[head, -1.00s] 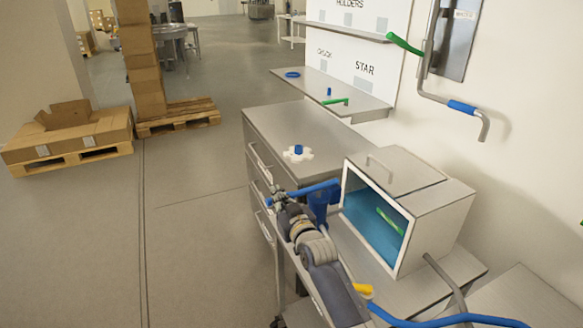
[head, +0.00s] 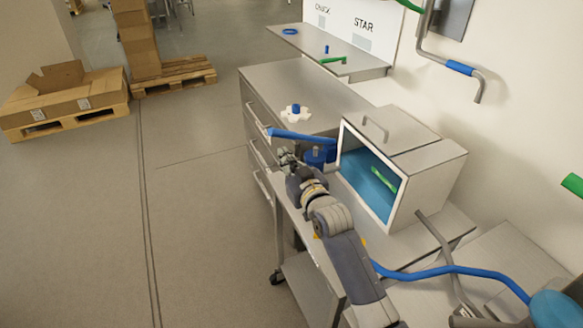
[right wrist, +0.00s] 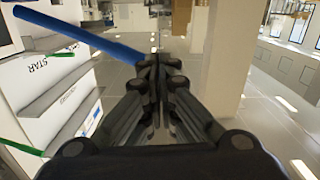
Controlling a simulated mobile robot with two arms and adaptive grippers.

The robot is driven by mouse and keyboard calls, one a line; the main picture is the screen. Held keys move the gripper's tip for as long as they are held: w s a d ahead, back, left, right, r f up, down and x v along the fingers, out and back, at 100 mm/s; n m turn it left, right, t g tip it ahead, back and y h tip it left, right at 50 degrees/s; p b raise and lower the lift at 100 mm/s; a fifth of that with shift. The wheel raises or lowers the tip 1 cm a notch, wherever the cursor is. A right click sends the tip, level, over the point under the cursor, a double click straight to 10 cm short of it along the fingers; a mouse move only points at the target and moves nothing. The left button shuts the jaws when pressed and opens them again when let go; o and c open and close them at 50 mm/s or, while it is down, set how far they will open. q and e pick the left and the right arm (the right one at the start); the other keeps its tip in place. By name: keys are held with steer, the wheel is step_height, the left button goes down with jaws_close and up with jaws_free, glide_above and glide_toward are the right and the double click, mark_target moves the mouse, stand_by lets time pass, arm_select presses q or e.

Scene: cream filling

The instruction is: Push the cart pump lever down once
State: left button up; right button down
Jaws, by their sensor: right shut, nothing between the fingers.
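The cart (head: 312,275) stands in the lower middle of the head view, with a blue pump (head: 318,156) at its far end. The blue pump lever (head: 300,137) points left from the pump, its free end tilted slightly up. My right gripper (head: 286,156) is shut and empty, just below the lever in the head view. In the right wrist view the lever (right wrist: 80,36) slants from upper left towards the shut fingertips (right wrist: 155,62); I cannot tell whether they touch. My left gripper is not in view.
A metal box (head: 425,165) with a blue interior and a green handle stands right of the pump. A drawer cabinet (head: 290,85) with a white star-shaped piece (head: 296,113) stands behind. A blue hose (head: 450,270) runs lower right. Open floor (head: 200,220) lies left.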

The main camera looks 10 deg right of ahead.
steer(key=shift+v, duration=1.85)
steer(key=shift+r, duration=0.15)
